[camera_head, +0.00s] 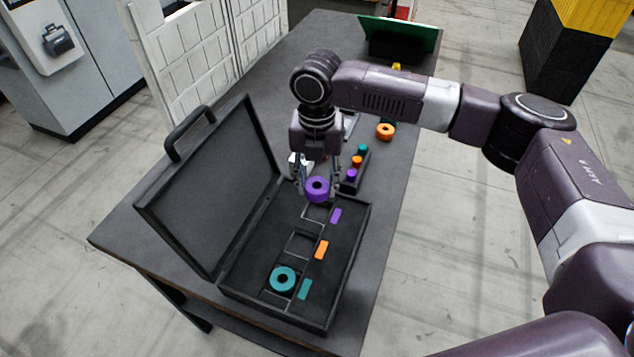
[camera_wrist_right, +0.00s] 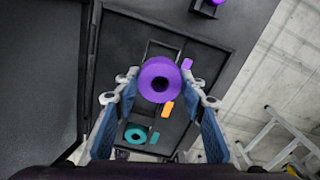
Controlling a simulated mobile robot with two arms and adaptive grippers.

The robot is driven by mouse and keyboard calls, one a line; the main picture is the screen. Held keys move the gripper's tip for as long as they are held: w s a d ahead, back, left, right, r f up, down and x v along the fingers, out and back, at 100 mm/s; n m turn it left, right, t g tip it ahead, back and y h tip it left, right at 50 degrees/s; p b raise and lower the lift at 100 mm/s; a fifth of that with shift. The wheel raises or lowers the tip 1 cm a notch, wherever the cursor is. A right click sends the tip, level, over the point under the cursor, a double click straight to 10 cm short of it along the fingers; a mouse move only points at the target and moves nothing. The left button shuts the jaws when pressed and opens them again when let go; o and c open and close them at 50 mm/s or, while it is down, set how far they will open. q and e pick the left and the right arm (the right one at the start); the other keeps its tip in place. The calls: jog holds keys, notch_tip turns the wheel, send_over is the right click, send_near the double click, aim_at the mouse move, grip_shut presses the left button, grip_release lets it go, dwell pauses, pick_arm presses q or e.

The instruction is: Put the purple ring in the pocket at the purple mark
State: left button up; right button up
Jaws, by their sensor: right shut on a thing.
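The purple ring (camera_head: 317,189) is between the fingers of my right gripper (camera_head: 319,190), which is shut on it, at the far end of the open case (camera_head: 362,228). In the right wrist view the ring (camera_wrist_right: 160,80) also sits between the fingertips and appears held above the case floor. The purple mark (camera_head: 336,215) is on the case floor, beside a square pocket (camera_head: 318,213) just nearer than the ring. The ring partly covers that area in the wrist view. My left gripper is not in view.
A teal ring (camera_head: 283,279) sits in the pocket by the teal mark (camera_head: 304,289). The middle pocket by the orange mark (camera_head: 321,250) is empty. The raised case lid (camera_head: 215,190) stands left. Behind are a post block (camera_head: 350,186) with coloured knobs and an orange ring (camera_head: 385,131).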

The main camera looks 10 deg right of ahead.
jog(key=shift+f+b, duration=1.45)
jog(key=shift+b, duration=0.2)
jog(key=shift+f, duration=1.1)
jog(key=shift+p, duration=1.1)
jog(key=shift+f, duration=0.85)
jog(key=o, duration=1.3)
jog(key=shift+o, duration=0.4)
jog(key=o, duration=0.4)
jog(key=shift+c, duration=0.2)
